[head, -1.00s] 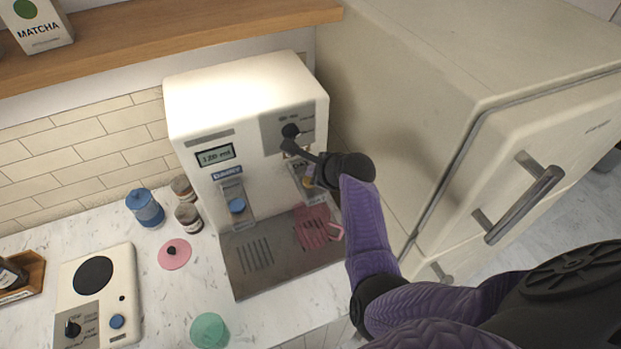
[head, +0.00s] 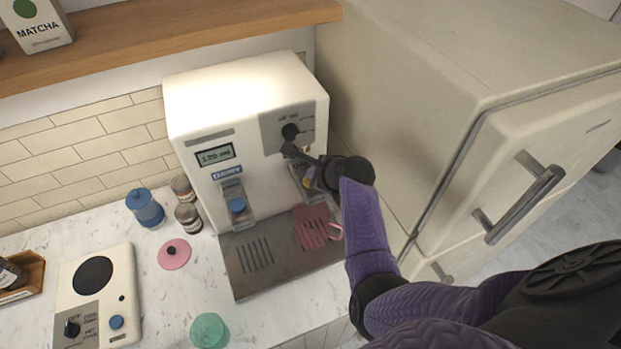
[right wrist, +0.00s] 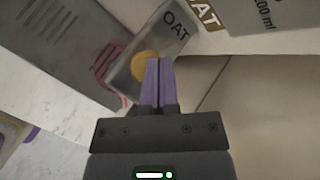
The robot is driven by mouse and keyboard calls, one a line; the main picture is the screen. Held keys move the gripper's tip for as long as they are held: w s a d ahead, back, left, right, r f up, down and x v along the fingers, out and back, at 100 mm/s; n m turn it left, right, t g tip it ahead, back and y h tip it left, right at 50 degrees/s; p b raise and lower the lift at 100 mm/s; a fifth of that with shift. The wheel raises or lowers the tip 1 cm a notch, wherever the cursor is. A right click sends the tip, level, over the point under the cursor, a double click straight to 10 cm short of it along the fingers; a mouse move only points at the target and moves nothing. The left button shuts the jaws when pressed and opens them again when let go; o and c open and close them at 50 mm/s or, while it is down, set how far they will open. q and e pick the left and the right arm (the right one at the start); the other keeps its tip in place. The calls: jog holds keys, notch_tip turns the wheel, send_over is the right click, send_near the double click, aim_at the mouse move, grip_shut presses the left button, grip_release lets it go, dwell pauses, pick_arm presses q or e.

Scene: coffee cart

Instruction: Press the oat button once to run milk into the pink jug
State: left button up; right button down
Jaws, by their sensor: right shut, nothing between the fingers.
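The cream milk dispenser (head: 245,95) stands on the counter with a lit display (head: 215,155) reading about 120 ml. The pink jug (head: 313,232) stands on the drip tray under the right spout, partly covered by my right arm; its edge shows in the right wrist view (right wrist: 106,62). The oat button (right wrist: 146,64) is a yellow disc on a grey plate marked OAT; in the head view it is mostly hidden behind my gripper. My right gripper (head: 290,150) is shut and empty in front of the dispenser. In the right wrist view its fingertips (right wrist: 158,62) overlap the button's right edge; contact cannot be told.
A blue dairy button (head: 237,205) and a black dial (head: 291,131) are on the dispenser's front. The fridge (head: 480,130) stands close on the right. Jars, a pink lid (head: 174,254) and a green cup (head: 209,331) stand to the left.

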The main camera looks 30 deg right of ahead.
jog(key=shift+f+b, duration=0.3)
jog(key=shift+f, duration=0.2)
dwell(0.5)
dwell(0.3)
jog(key=shift+r+p, duration=0.95)
jog(key=shift+p, duration=0.2)
notch_tip(320, 180, up, 5)
jog(key=p, duration=0.6)
jog(key=shift+r, duration=0.1)
